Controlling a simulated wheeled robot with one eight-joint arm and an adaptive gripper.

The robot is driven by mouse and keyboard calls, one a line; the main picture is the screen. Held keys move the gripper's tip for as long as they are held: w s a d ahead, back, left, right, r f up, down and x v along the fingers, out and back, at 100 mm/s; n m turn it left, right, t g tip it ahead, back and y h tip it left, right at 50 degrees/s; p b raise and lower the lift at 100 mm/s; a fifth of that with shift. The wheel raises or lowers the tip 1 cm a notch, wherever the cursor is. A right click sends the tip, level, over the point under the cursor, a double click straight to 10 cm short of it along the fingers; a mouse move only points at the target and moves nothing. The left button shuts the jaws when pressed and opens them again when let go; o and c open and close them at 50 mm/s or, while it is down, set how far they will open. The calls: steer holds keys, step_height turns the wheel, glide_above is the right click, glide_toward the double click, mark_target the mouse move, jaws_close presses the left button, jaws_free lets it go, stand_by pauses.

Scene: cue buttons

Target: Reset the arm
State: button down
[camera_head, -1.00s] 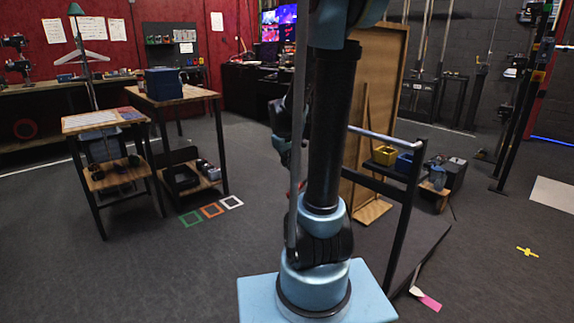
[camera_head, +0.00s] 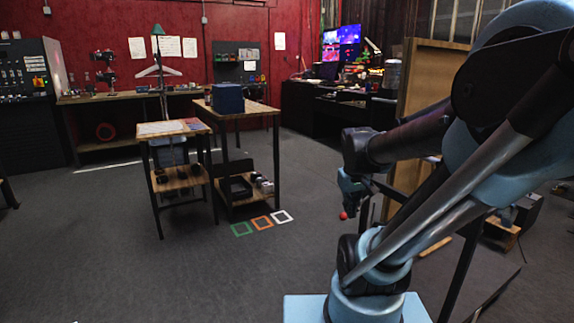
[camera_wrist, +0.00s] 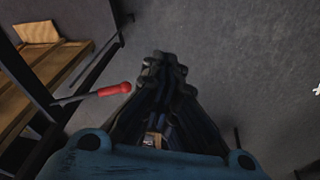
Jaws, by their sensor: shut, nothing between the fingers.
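My arm is folded at the right of the head view, above its blue base plate (camera_head: 305,308). My gripper hangs at the arm's end in the head view, small and partly hidden by the arm links. In the wrist view my gripper (camera_wrist: 165,68) points away over bare grey floor, its dark fingers together with nothing between them. A thin rod with a red tip (camera_wrist: 115,89) shows just left of the fingers. A red tip also shows just below the gripper in the head view (camera_head: 343,215).
Two wooden tables (camera_head: 175,128) stand left of centre, one bearing a blue bin (camera_head: 228,98). Green, orange and white squares (camera_head: 262,223) mark the floor. A wooden panel (camera_head: 425,80) stands behind my arm. A wooden shelf (camera_wrist: 35,85) is left in the wrist view. Floor at left front is clear.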

steer(key=s+a+f+m, duration=0.1)
steer(key=s+f, duration=0.3)
steer(key=s, duration=0.5)
steer(key=shift+s+a+m+g+y, duration=0.15)
steer(key=shift+s+m+g+y, duration=0.15)
steer(key=shift+m, duration=0.3)
steer(key=shift+w, duration=0.1)
